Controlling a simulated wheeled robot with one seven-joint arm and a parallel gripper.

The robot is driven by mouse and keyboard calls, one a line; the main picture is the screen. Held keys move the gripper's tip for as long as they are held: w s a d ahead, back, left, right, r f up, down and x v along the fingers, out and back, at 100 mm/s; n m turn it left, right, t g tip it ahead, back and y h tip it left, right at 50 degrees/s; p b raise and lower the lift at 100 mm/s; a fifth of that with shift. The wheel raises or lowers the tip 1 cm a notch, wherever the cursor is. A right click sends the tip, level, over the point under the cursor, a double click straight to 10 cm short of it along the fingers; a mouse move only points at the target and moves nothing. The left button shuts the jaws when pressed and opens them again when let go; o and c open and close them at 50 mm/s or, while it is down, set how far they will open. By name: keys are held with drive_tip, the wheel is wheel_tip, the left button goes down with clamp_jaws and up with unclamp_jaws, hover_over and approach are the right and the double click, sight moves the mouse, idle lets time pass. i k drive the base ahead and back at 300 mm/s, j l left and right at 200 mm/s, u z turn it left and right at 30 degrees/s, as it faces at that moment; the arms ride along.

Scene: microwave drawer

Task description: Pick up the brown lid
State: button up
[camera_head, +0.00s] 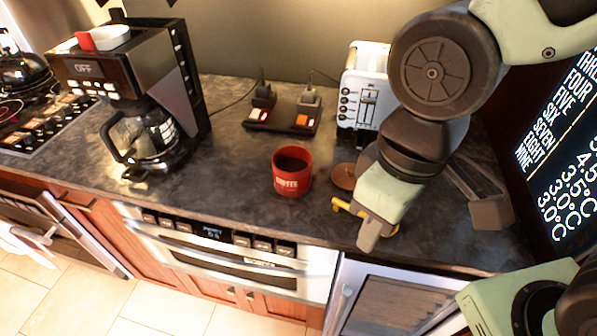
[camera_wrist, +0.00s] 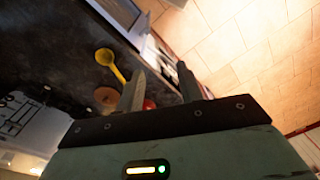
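The brown lid (camera_head: 344,176) is a small round disc lying on the dark counter, just right of the red mug (camera_head: 292,171). My arm partly covers its right side in the head view. In the wrist view the lid (camera_wrist: 107,96) lies left of my fingers, outside the gap between them. My gripper (camera_head: 430,228) is open, with its two fingers wide apart and nothing between them. It hangs over the front right part of the counter, to the right of the lid. In the wrist view both fingers of my gripper (camera_wrist: 160,76) show apart.
A yellow spoon-like utensil (camera_wrist: 112,63) lies close to the lid. A white toaster (camera_head: 363,88) stands behind it, and a coffee maker (camera_head: 150,100) stands at left. A small power strip (camera_head: 282,121) lies behind the mug. A dark panel with white text (camera_head: 566,140) bounds the right.

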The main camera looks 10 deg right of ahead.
sight(342, 174)
drive_tip(key=i+j+z, duration=0.15)
drive_tip(key=j+z, duration=0.25)
drive_tip(key=j, duration=0.15)
drive_tip(key=i+j+z, duration=0.1)
drive_tip(key=j+z, duration=0.25)
drive_tip(key=j, duration=0.2)
drive_tip(key=j+z, duration=0.4)
drive_tip(key=j, duration=0.2)
